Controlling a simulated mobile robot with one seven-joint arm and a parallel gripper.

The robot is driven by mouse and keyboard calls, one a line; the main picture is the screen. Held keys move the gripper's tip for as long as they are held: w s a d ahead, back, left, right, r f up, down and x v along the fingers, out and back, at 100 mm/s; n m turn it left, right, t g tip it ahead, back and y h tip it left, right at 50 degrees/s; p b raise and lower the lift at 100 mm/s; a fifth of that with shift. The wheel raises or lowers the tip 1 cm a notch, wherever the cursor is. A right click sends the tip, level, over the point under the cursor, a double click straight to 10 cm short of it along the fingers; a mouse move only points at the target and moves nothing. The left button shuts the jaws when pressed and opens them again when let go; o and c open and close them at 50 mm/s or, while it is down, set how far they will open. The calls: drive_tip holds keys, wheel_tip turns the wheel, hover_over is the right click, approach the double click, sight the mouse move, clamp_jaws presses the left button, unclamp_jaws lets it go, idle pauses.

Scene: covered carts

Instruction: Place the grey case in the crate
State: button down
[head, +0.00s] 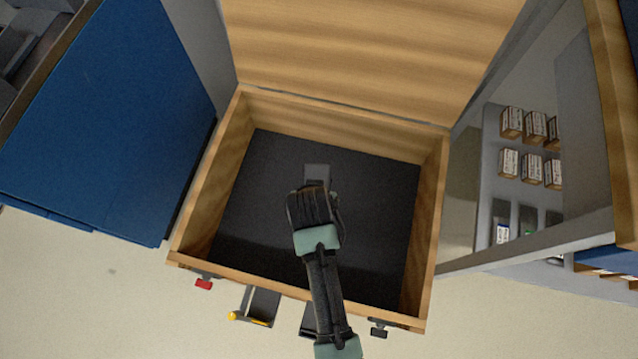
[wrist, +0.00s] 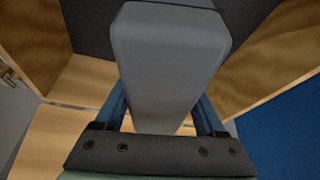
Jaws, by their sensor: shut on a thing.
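The grey case (wrist: 168,55) is a smooth grey block with rounded edges, seen large in the wrist view between the two fingers. My gripper (wrist: 165,118) is shut on it. In the head view my arm reaches over the crate's near wall, and my gripper (head: 316,190) is over the inside of the crate. A small part of the grey case (head: 317,171) shows just beyond the gripper; the rest is hidden. The wooden crate (head: 437,215) is open with a dark floor. I cannot tell whether the case touches the floor.
The crate's wooden lid (head: 370,45) stands raised at the back. A blue panel (head: 105,120) lies at the left. At the right, a grey-framed unit holds several small boxes (head: 511,122). The visible crate floor around my gripper is clear.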

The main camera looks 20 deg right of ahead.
drive_tip(key=d+f+b, duration=0.1)
drive_tip(key=f+b, duration=0.5)
drive_tip(key=f, duration=0.1)
drive_tip(key=d+f+m+b, duration=0.1)
drive_tip(key=f+b, duration=0.6)
drive_tip(key=f, duration=0.1)
drive_tip(key=w+d+f+m+b, duration=0.1)
drive_tip(key=f+b, duration=0.6)
drive_tip(key=f, duration=0.1)
drive_tip(key=shift+d+f+h, duration=0.1)
drive_tip(key=shift+d+h, duration=0.2)
drive_tip(key=shift+h, duration=0.1)
unclamp_jaws()
drive_tip(key=p+v, duration=0.7)
drive_tip(key=v, duration=0.5)
drive_tip(key=shift+w, duration=0.1)
